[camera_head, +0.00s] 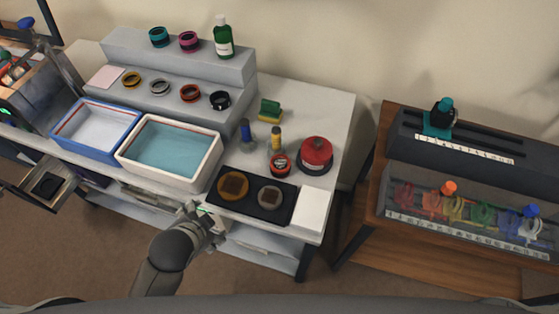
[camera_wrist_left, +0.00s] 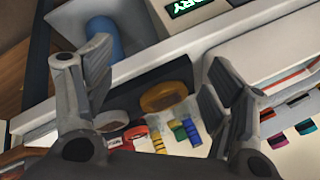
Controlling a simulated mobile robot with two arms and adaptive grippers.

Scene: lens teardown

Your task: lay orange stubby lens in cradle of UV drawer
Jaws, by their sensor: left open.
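My left gripper (camera_head: 207,228) is in front of the bench, by the black mat's near left corner. In the left wrist view its two fingers (camera_wrist_left: 165,95) are spread and nothing is between them. A blue cylinder (camera_wrist_left: 103,38) lies in a grey recess. My right gripper is not in view.
The black mat (camera_head: 213,199) carries amber and grey discs. Blue-rimmed (camera_head: 62,118) and white (camera_head: 213,158) basins stand left of it. Red containers (camera_head: 316,152) and small bottles stand behind. A stepped shelf (camera_head: 190,60) holds several rings. A gap separates the bench from the wooden table (camera_head: 372,225).

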